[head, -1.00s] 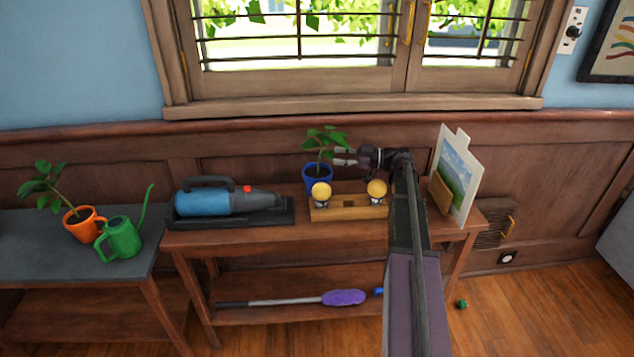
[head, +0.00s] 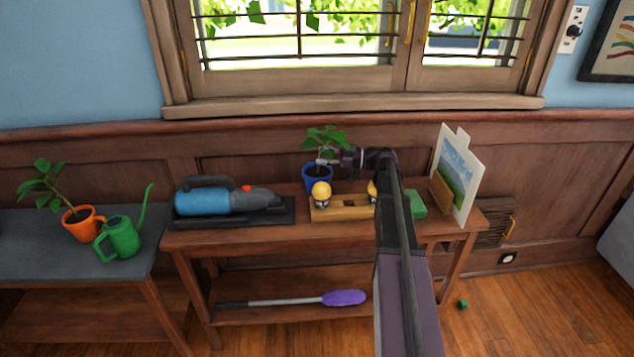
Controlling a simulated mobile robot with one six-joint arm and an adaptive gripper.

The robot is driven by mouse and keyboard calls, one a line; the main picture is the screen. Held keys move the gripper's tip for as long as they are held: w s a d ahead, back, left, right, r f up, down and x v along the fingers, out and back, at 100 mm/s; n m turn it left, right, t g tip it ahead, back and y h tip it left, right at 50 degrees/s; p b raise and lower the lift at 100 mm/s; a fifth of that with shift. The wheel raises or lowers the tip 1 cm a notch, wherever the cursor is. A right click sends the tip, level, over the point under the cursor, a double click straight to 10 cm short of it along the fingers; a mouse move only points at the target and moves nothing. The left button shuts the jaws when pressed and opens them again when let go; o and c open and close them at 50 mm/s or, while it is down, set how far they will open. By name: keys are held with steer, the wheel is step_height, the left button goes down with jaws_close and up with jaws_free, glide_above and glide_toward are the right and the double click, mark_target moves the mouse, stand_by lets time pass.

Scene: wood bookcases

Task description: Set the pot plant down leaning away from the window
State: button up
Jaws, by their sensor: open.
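A leafy green plant in a blue pot (head: 317,178) stands upright on the wooden shelf table, at the back below the window (head: 300,40). My gripper (head: 322,161) is open and reaches in from the right at stem height, just above the pot's rim. Its fingertips overlap the lower stem in the picture; I cannot tell whether they touch it. A second plant in an orange pot (head: 84,224) stands on the grey-topped table at the left. Its stem leans up and to the left.
In front of the blue pot is a wooden holder (head: 347,213) with yellow balls, one partly hidden by my arm. A blue handheld vacuum (head: 220,200) lies left. A green block (head: 415,204) and a propped picture (head: 457,172) stand right. A green watering can (head: 122,238) is far left.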

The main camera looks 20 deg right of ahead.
steer(key=shift+a, duration=0.2)
stand_by(0.4)
jaws_close()
